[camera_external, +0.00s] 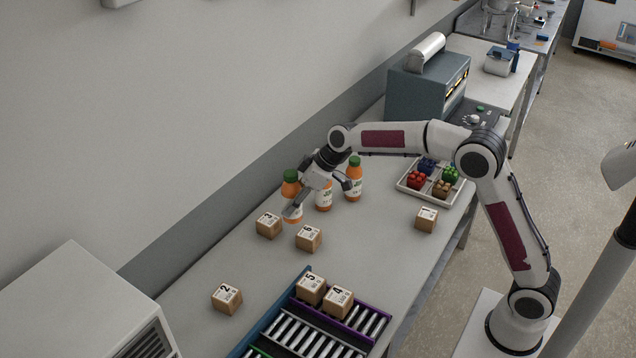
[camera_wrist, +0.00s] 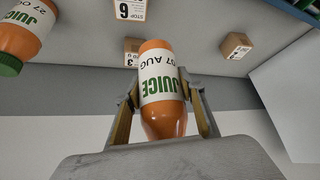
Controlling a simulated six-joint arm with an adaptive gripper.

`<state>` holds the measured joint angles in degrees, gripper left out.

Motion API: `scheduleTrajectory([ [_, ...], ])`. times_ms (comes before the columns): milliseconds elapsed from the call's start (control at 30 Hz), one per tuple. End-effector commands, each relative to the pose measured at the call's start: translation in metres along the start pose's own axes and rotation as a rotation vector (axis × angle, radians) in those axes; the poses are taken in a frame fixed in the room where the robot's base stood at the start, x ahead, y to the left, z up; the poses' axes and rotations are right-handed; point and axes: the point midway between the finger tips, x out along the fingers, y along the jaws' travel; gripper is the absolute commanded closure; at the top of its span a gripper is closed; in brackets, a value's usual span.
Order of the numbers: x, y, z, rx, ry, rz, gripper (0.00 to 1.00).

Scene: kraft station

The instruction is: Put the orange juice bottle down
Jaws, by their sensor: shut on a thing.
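Three orange juice bottles with orange bodies stand near the wall side of the table. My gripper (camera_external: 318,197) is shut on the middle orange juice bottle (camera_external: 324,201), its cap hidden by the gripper. In the wrist view the held bottle (camera_wrist: 158,85) sits between the two fingers of my gripper (camera_wrist: 160,112), its label upside down. I cannot tell if its base touches the table. A left bottle (camera_external: 291,182) with a green cap is partly behind a finger. A right bottle (camera_external: 354,180) stands apart; a second bottle (camera_wrist: 25,35) also shows in the wrist view.
Numbered boxes 3 (camera_external: 268,225), 6 (camera_external: 309,237) and 2 (camera_external: 227,298) lie in front of the bottles. Box 1 (camera_external: 426,219) is right, near a divided tray (camera_external: 409,188). A roller rack (camera_external: 281,326) holds two boxes. Table between bottles and box 1 is clear.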

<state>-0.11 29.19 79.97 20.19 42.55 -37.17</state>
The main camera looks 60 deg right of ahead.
Motion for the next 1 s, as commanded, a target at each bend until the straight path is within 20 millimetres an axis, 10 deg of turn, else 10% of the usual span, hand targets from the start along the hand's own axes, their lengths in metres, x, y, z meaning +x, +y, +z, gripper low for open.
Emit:
scheduleTrajectory([
  [433, -0.05, 0.023, 0.081, -0.038, 0.001, -0.025, 0.96],
  [1000, -0.064, -0.023, 0.154, -0.283, 0.0, -0.183, 0.96],
])
